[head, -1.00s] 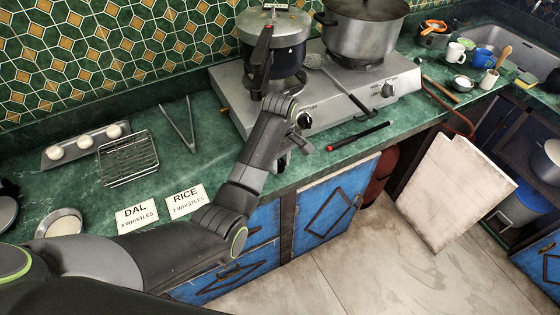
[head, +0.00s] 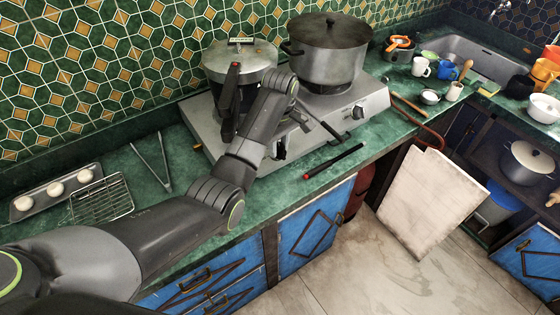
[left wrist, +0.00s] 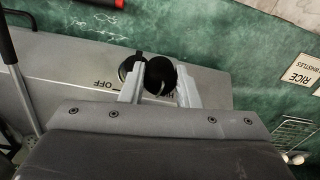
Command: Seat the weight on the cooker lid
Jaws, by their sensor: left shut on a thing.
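The pressure cooker (head: 254,97) stands on the left burner, its grey lid (head: 213,60) on top and its long black handle (head: 231,88) toward me. My left gripper (head: 280,150) is low at the stove's front, right of and below the cooker lid. The left wrist view shows its two fingers (left wrist: 160,94) shut on a small black rounded thing, apparently the weight (left wrist: 161,76). A dark stove knob (left wrist: 128,66) shows just beyond it, by the OFF mark. The weight's lower end is hidden. My right gripper is out of view.
A large lidded pot (head: 325,62) stands on the right burner of the gas stove (head: 375,103). A black lighter with a red end (head: 333,162) lies on the counter before it. Tongs (head: 152,163) and a wire rack (head: 101,199) lie left, with bare counter between.

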